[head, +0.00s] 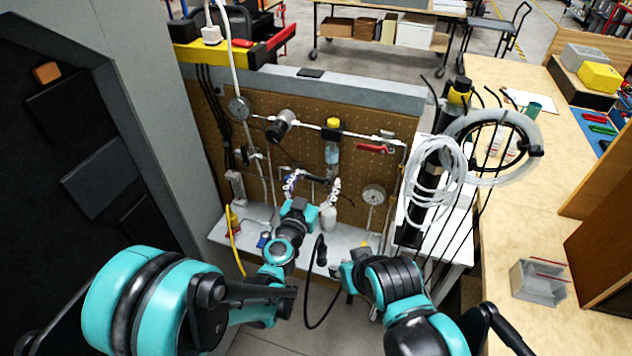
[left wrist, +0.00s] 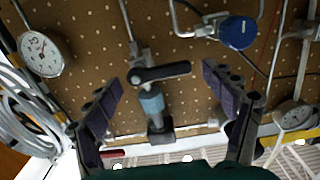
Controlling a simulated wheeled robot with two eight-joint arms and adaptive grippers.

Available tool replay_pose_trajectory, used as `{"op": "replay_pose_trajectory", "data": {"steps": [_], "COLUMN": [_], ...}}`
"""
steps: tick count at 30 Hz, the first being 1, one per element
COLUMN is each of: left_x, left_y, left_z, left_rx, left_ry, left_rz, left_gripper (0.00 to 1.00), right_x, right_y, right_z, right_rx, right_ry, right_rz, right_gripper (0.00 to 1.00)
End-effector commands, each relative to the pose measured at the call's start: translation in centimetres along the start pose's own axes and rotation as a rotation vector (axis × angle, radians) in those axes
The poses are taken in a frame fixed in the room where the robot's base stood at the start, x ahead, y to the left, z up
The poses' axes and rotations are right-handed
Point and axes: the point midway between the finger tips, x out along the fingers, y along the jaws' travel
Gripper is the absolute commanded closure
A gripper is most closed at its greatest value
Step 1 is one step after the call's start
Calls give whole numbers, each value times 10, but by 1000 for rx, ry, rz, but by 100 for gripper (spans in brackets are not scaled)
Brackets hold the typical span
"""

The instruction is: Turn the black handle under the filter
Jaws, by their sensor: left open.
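The filter (head: 332,155) is a grey-blue body below a yellow-topped block on the pegboard's pipe. It also shows in the left wrist view (left wrist: 152,103), where the scene looks upside down. The black handle (left wrist: 160,72) sits crosswise on the pipe at the filter's end. In the head view the handle (head: 316,179) is small and partly behind my gripper. My left gripper (head: 313,186) is open in front of the handle. In the left wrist view its fingers (left wrist: 160,78) stand either side of the handle, with visible gaps. My right gripper (head: 338,266) is low right; its jaws are unclear.
A red valve handle (head: 372,148) is right of the filter. A pressure gauge (head: 373,194) is lower right, and a blue round knob (left wrist: 238,32) shows in the left wrist view. Coiled white tubing (head: 435,170) stands at the right. A grey cabinet wall (head: 160,120) bounds the left.

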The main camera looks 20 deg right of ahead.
Motion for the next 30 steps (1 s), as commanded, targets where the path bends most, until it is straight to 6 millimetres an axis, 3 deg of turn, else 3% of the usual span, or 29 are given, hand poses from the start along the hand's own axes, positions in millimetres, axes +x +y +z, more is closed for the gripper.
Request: {"op": "replay_pose_trajectory", "data": {"steps": [5, 9, 11, 22, 30], "left_x": [0, 0, 0, 0, 0], "left_y": [0, 0, 0, 0, -1], "left_z": [0, 0, 0, 2, 7], "left_rx": [0, 0, 0, -43, -209], "left_ry": [0, 0, 0, 0, 0], "left_rz": [0, 0, 0, 0, 0], "left_gripper": [19, 56, 66, 67, 66], "right_x": [0, 0, 0, 3, 12], "right_y": [0, 0, 0, 0, 0], "right_z": [0, 0, 0, 2, 8], "right_rx": [0, 0, 0, 0, 0], "right_ry": [0, 0, 0, 0, 0], "right_rz": [0, 0, 0, 0, 0], "right_gripper": [60, 60, 60, 60, 60]}}
